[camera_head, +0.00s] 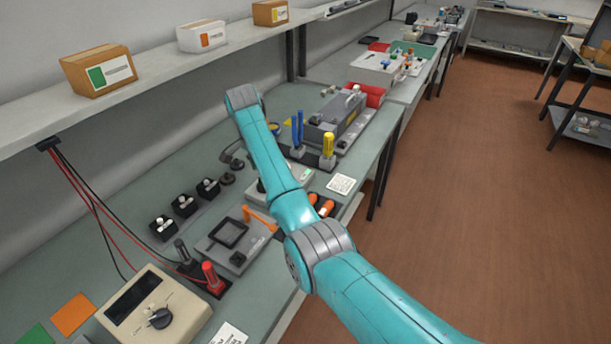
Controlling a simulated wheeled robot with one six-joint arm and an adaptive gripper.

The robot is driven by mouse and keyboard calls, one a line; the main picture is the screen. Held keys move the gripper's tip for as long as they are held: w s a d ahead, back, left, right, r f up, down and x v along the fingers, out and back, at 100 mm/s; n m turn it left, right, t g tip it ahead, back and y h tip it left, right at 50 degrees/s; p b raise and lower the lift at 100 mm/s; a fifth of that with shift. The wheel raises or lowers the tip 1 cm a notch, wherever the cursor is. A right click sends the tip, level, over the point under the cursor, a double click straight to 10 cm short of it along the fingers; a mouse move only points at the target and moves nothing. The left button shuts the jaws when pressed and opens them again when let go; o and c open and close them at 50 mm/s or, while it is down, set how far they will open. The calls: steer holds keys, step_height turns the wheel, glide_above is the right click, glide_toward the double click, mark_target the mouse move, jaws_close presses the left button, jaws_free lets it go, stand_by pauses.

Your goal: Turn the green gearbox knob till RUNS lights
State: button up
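I cannot make out a green knob or a lit RUNS sign. A dark grey housing (323,122) with a yellow label stands on a grey base at the middle of the bench, beyond my forearm; it may be the gearbox, but I cannot tell. A pale unit (305,175) with a small green mark lies partly hidden under my forearm. My teal arm reaches from the lower right across the bench, its wrist end over the back of the bench.
A beige meter (154,312) with a black dial, red and black cable plugs, small black switch blocks (184,205) and a grey fixture (233,242) crowd the near bench. Blue and yellow-handled tools (328,146) stand upright. A shelf with boxes (98,71) overhangs the left. The right floor is clear.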

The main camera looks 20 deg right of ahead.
steer(key=shift+r, duration=2.3)
steer(key=shift+f, duration=0.1)
